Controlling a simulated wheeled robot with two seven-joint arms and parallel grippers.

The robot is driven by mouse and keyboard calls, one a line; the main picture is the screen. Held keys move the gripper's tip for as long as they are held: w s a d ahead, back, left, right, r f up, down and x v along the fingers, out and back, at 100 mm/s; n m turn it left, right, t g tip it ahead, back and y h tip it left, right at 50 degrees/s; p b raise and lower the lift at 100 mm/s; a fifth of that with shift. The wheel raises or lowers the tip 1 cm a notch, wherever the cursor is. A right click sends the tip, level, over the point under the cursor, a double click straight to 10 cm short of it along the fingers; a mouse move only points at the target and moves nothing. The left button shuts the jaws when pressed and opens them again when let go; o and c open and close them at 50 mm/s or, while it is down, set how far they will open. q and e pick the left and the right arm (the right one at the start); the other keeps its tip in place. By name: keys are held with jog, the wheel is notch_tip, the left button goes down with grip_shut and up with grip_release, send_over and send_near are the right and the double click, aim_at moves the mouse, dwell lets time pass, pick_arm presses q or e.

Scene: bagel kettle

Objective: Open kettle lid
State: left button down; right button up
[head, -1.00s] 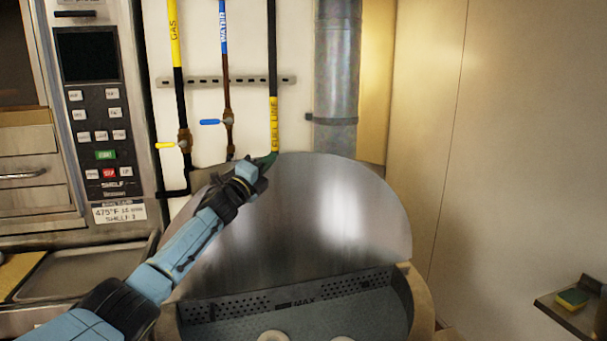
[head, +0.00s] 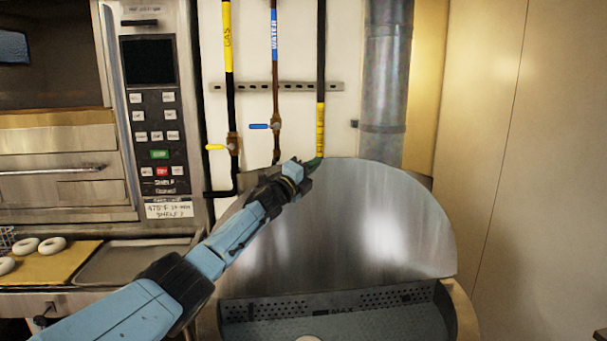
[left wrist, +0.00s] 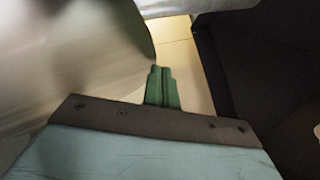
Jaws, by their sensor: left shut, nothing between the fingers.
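The kettle lid (head: 345,235) is a shiny half-round metal plate. It stands raised at the back half of the round kettle (head: 462,315). The front half is open, showing dark liquid and part of a pale ring (head: 309,338) at the bottom edge. My left gripper (head: 314,162) is shut and empty at the lid's upper left edge; I cannot tell whether it touches. In the left wrist view its green fingers (left wrist: 162,88) are together, with the lid (left wrist: 70,60) to their left. My right gripper is out of view.
Gas, water (head: 275,90) and fuel pipes run down the wall behind, close to my left gripper. A metal duct (head: 385,90) stands behind the lid. An oven (head: 150,110) and a board with bagels (head: 55,265) are at left.

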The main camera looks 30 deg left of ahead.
pick_arm(q)
jog(key=b+v, duration=0.2)
jog(key=v, duration=1.1)
jog(key=shift+s, duration=0.15)
